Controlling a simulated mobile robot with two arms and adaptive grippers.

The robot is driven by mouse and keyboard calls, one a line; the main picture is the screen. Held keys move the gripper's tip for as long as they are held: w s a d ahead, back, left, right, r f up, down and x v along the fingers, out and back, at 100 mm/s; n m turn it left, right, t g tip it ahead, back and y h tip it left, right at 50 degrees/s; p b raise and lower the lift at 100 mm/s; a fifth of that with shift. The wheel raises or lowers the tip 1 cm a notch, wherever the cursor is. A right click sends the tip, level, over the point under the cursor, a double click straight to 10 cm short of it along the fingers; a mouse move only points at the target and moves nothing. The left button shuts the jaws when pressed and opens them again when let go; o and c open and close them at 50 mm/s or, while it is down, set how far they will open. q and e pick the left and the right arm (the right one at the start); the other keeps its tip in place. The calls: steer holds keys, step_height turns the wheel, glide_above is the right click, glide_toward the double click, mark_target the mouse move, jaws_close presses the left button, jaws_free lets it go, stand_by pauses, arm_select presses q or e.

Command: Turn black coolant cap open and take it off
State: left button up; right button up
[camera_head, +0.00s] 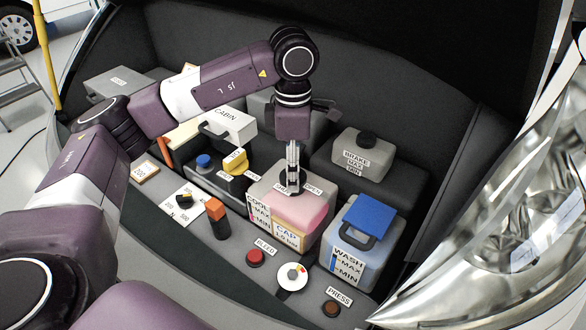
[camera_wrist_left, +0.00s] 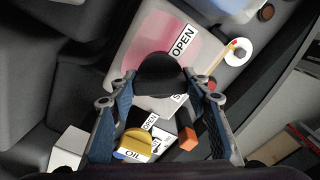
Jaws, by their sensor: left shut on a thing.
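The coolant tank (camera_head: 311,213) is a box with pink fluid and labels, in the middle of the head view; its pink top (camera_wrist_left: 160,45) shows in the left wrist view. The black coolant cap (camera_wrist_left: 160,72) sits on top of the tank beside the OPEN label (camera_wrist_left: 183,42). In the head view the cap (camera_head: 290,186) is partly covered by the fingers. My left gripper (camera_head: 293,172) points straight down from above, its fingers on both sides of the cap; it is shut on the cap, as the left wrist view (camera_wrist_left: 165,85) also shows. My right gripper is out of view.
The blue-lidded washer tank (camera_head: 362,245) stands to the right, the brake tank (camera_head: 364,155) behind it. The yellow oil cap (camera_head: 235,161) and CABIN box (camera_head: 229,125) are to the left. A red button (camera_head: 255,257) and round dial (camera_head: 292,276) lie in front.

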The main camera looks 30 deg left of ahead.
arm_select(q)
steer(key=n, duration=0.3)
steer(key=shift+n, duration=0.3)
steer(key=n, duration=0.3)
steer(key=shift+n, duration=1)
steer(key=o, duration=0.9)
jaws_close()
steer(key=shift+r, duration=0.5)
